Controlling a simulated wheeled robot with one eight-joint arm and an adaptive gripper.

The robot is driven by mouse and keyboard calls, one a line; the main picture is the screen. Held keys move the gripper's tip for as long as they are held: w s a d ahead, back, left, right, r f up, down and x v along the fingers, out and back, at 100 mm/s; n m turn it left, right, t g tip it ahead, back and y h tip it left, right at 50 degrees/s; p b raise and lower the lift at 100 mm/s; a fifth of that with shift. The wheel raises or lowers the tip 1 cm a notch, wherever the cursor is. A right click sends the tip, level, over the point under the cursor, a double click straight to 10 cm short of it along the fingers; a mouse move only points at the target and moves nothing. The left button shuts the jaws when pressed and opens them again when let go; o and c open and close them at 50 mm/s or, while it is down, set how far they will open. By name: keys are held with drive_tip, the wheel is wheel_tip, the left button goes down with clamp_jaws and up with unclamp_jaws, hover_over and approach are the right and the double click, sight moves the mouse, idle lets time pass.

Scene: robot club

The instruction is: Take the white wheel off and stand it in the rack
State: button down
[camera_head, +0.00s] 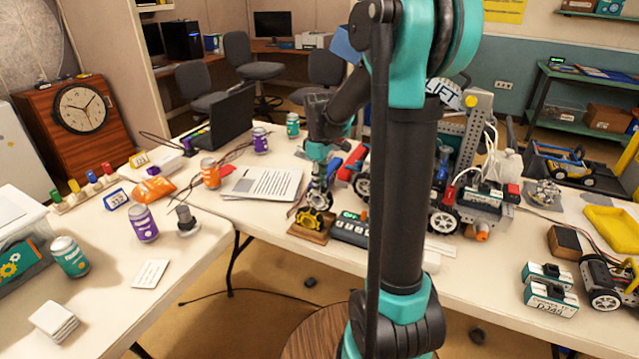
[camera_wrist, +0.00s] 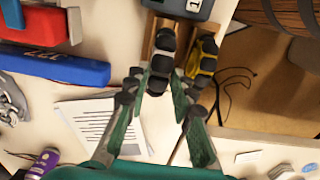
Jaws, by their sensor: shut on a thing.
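My gripper (camera_head: 318,172) points down over the table and is shut on a dark-tyred wheel (camera_head: 318,194), whose hub looks pale in the head view. In the wrist view, the wheel (camera_wrist: 160,62) sits between the fingertips (camera_wrist: 160,84), seen by its tread. The wooden rack (camera_head: 302,236) lies below it at the table's front edge, and part of it shows in the wrist view (camera_wrist: 149,38). A yellow wheel (camera_head: 318,222) stands in the rack beside the held wheel. I cannot tell whether the held wheel touches the rack.
A grey box with a green display (camera_head: 352,230) stands right of the rack. The wheeled lift robot (camera_head: 480,200) is farther right, partly behind my arm. A blue bar (camera_wrist: 55,65) and papers (camera_head: 262,183) lie nearby. The table edge is close to the rack.

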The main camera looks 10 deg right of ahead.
drive_tip(key=shift+f, duration=1.6)
idle(1.6)
drive_tip(key=c, duration=1.2)
unclamp_jaws()
drive_tip(key=shift+r, duration=0.1)
drive_tip(key=shift+r, duration=3.4)
drive_tip(key=s+d+f+m+t, duration=0.2)
drive_tip(key=s+f+m, duration=0.3)
drive_tip(key=s, duration=0.6)
drive_tip(key=s+d+f+m+t, duration=0.2)
drive_tip(key=s+f+m, duration=0.3)
drive_tip(key=s, duration=0.6)
drive_tip(key=shift+f+m, duration=0.3)
drive_tip(key=shift+m, duration=0.1)
